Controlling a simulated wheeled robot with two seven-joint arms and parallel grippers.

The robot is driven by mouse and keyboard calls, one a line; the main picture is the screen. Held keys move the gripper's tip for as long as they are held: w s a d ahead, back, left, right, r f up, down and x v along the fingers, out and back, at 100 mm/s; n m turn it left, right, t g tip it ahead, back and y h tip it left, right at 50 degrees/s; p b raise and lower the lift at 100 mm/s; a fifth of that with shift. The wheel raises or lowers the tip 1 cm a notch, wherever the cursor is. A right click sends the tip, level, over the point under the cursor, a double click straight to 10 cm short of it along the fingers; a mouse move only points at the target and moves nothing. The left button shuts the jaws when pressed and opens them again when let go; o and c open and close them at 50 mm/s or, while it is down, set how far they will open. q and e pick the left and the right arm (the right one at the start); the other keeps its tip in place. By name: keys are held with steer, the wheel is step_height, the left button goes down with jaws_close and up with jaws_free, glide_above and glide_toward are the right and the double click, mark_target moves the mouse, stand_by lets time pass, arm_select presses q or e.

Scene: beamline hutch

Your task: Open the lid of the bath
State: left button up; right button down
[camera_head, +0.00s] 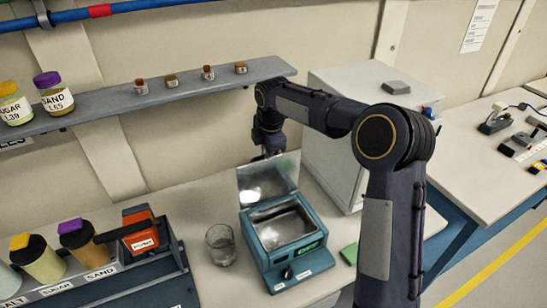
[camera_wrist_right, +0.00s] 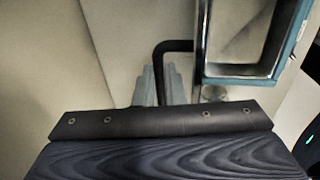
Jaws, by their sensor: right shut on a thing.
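The bath (camera_head: 262,262) is a teal box with a metal basin, a dark knob and a green display, standing on the bench. Its metal lid (camera_head: 268,179) stands raised, roughly upright, at the basin's back edge, so the basin is open to view. My right gripper (camera_head: 268,153) is behind the lid's top edge, its fingertips mostly hidden there. In the right wrist view its grey fingers (camera_wrist_right: 158,85) are shut on the black lid handle (camera_wrist_right: 176,46), beside the teal-edged frame. My left gripper is not in view.
A glass beaker (camera_head: 220,244) stands close left of the bath, and a green block (camera_head: 349,254) lies to its right. A white cabinet (camera_head: 335,155) stands behind right. A shelf (camera_head: 190,90) with small jars runs above. A rack of bottles (camera_head: 135,280) is at front left.

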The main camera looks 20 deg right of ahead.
steer(key=w, duration=0.1)
steer(key=w+f, duration=0.1)
steer(key=w, duration=0.1)
steer(key=shift+w+a+f, duration=0.1)
steer(key=shift+w+f, duration=0.05)
steer(key=shift+f, duration=0.05)
steer(key=shift+w+r, duration=0.1)
stand_by(0.3)
steer(key=c, duration=1.5)
jaws_free()
step_height(320, 180, up, 8)
steer(key=s+b, duration=0.1)
steer(key=shift+s+f, duration=0.2)
steer(key=shift+f, duration=0.05)
steer(key=shift+c, duration=0.2)
